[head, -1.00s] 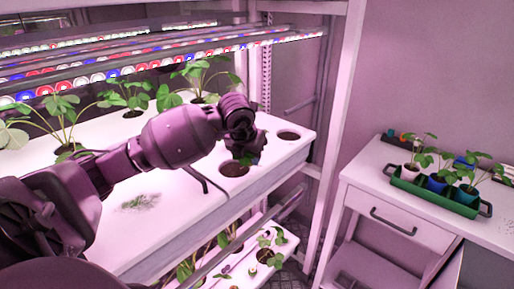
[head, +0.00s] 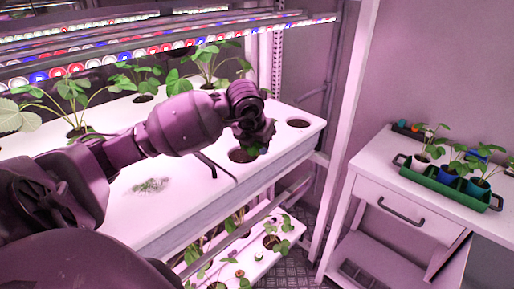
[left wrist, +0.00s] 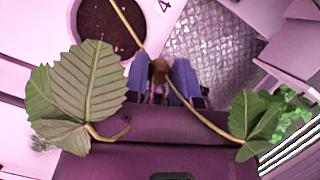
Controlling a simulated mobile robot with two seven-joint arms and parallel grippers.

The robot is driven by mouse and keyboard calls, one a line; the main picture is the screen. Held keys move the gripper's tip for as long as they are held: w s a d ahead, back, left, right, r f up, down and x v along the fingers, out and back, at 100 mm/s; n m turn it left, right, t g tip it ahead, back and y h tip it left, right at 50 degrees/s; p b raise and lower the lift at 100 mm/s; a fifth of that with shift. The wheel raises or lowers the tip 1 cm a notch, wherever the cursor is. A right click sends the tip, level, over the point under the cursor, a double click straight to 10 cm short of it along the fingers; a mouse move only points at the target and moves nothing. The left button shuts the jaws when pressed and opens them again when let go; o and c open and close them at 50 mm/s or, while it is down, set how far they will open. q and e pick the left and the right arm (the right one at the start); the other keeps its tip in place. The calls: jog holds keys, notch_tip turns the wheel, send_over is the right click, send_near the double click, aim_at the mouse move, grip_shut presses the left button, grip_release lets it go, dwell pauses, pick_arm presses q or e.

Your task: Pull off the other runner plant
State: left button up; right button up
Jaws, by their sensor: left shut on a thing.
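My left gripper (head: 252,138) reaches over the front edge of the upper white rack. In the left wrist view its blue fingertips (left wrist: 160,75) are shut on a small brown part of a runner plant. The plant's green leaves (left wrist: 85,90) spread to the left of the gripper, with more leaves (left wrist: 255,115) on the right. A thin pale stem (left wrist: 195,108) crosses the view diagonally, past the fingertips. A round soil-filled hole (left wrist: 108,22) lies beside the fingers; the hole (head: 240,155) also shows in the head view. My right gripper is not in view.
An empty-looking hole (head: 298,123) is at the rack's right end. Other leafy plants (head: 130,80) stand behind my arm under the lamps. A lower shelf (head: 262,262) carries more plants. On the right, a white table (head: 375,155) holds a green tray (head: 440,178) with potted plants.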

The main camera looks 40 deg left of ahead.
pick_arm(q)
jog(key=shift+s+d+r, duration=0.1)
jog(key=shift+s+d, duration=0.05)
jog(key=shift+d, duration=0.4)
jog(key=shift+s+d+r, duration=0.1)
jog(key=shift+s+d, duration=0.05)
jog(key=shift+d, duration=0.35)
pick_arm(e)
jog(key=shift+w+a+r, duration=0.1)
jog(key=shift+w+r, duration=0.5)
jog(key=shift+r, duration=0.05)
pick_arm(q)
jog(key=s+d+p, duration=0.1)
jog(key=s+d, duration=0.1)
jog(key=d, duration=0.4)
jog(key=shift+r, duration=0.4)
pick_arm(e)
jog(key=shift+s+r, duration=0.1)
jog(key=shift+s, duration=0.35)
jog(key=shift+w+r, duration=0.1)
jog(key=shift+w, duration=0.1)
